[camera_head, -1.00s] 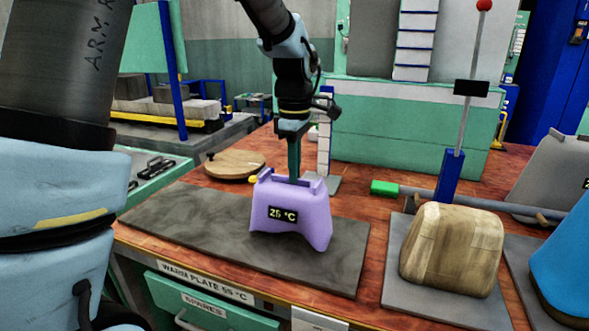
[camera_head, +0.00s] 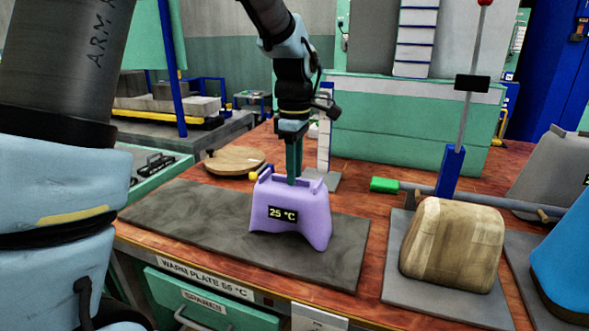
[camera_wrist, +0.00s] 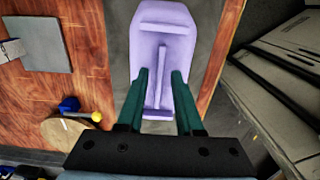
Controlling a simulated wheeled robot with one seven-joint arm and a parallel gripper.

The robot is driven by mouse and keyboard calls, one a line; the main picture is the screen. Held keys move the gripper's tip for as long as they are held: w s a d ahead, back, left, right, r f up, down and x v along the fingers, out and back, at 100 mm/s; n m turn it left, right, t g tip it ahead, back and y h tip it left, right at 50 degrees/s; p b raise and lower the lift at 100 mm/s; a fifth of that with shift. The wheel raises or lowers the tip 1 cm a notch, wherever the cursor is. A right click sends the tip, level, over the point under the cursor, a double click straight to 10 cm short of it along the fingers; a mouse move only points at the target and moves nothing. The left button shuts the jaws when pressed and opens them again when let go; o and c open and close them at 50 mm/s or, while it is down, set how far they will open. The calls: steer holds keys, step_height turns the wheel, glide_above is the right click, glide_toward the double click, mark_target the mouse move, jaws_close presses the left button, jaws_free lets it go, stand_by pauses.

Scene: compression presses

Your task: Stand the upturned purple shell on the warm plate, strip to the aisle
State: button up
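The purple shell (camera_head: 290,222) stands on the right part of the dark grey warm plate (camera_head: 185,215). Its strip (camera_head: 283,213), reading 25 °C, faces the front edge, toward the camera. The shell looks level, with its wide flared side down. My gripper (camera_head: 294,180) points straight down at its top. In the wrist view the two green fingers (camera_wrist: 160,78) are open on either side of the thin upright rib (camera_wrist: 162,65) on the shell (camera_wrist: 163,20), with a gap on each side. The shell's underside is hidden.
A wooden mould block (camera_head: 452,247) stands on a grey plate to the right, with a blue shell (camera_head: 567,262) beyond it. A lever with a green grip (camera_head: 384,186) lies behind. A round wooden disc (camera_head: 235,163) is behind the warm plate. The warm plate's left part is clear.

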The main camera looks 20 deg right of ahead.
steer(key=shift+o, duration=0.5)
steer(key=shift+r, duration=0.3)
step_height(320, 180, up, 10)
steer(key=b, duration=0.1)
steer(key=w+a+f+m, duration=0.1)
steer(key=a+f+m, duration=0.1)
steer(key=a+f, duration=0.35)
steer(key=w+a+f+m, duration=0.2)
steer(key=a, duration=0.7)
steer(key=s+a+f+m, duration=0.3)
steer(key=a+f, duration=0.1)
steer(key=a, duration=0.4)
steer(key=s+a+f+m+t, duration=0.1)
steer(key=s+a+f+m, duration=0.2)
steer(key=a, duration=0.4)
steer(key=shift+s+a+f+m+t, duration=0.35)
steer(key=shift+s+f, duration=0.15)
steer(key=shift+f, duration=0.35)
steer(key=shift+o, duration=0.3)
